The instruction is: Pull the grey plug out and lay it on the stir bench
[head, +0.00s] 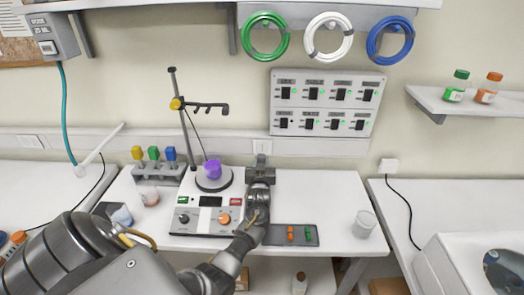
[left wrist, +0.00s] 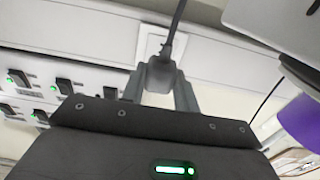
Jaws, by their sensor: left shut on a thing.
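The grey plug (left wrist: 161,72) shows in the left wrist view between the two fingers of my left gripper (left wrist: 160,88), which is shut on it. Its dark cable runs up from it. A white wall socket (left wrist: 152,46) is right behind the plug; I cannot tell whether the prongs are still in it. In the head view my left gripper (head: 261,163) is at the back edge of the white stir bench (head: 330,190), just below the socket (head: 262,146). The gripper hides the plug there. My right gripper is not in view.
On the bench, a stirrer (head: 207,216) with a purple vessel (head: 212,169) stands left of my arm, near a stand (head: 188,125). A dark tray (head: 291,235) and a clear beaker (head: 364,224) are at right. The bench's back right is clear. A switch panel (head: 326,103) hangs above.

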